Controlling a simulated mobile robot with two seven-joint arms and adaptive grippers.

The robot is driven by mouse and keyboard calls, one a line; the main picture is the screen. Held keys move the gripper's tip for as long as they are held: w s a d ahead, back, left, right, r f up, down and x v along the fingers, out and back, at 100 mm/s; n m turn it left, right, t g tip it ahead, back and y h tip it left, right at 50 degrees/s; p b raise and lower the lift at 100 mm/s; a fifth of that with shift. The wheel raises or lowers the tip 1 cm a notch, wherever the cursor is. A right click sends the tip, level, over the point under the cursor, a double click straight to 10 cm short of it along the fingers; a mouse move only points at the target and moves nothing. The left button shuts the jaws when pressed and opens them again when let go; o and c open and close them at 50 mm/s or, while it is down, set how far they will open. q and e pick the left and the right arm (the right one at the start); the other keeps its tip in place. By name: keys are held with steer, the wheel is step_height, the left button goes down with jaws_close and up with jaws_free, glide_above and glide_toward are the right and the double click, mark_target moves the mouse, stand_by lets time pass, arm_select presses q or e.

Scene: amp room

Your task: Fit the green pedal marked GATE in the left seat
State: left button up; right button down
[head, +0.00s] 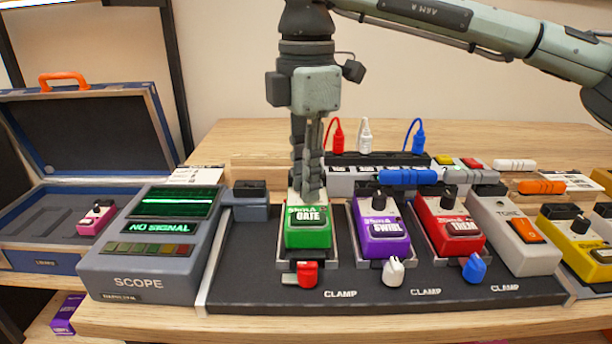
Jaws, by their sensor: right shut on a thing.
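The green pedal marked GATE (308,237) is at the leftmost of the board's three clamp places, above the red clamp lever (307,274). My right gripper (308,192) points straight down and is shut at the pedal's back end, on its knob area, which it hides. I cannot tell whether the pedal sits fully down in the seat. The black pedal board (350,294) also holds the purple pedal marked SWIRL (381,228) in the middle and a red pedal (450,227) to its right. My left gripper is out of view.
A scope (140,262) reading NO SIGNAL stands left of the board. An open blue case (40,256) holds a pink pedal (95,218). A grey TONE pedal (522,238) and yellow pedals (568,232) stand right. Red, white and blue plugs (419,138) stand behind.

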steer(key=shift+b, duration=0.5)
stand_by(1.1)
steer(key=shift+f+b, duration=0.9)
steer(key=shift+b, duration=0.15)
stand_by(1.1)
steer(key=c, duration=1.4)
jaws_free()
steer(key=shift+o, duration=0.2)
steer(key=shift+o, duration=0.7)
steer(key=shift+r+p, duration=2.05)
steer(key=shift+r, duration=1.45)
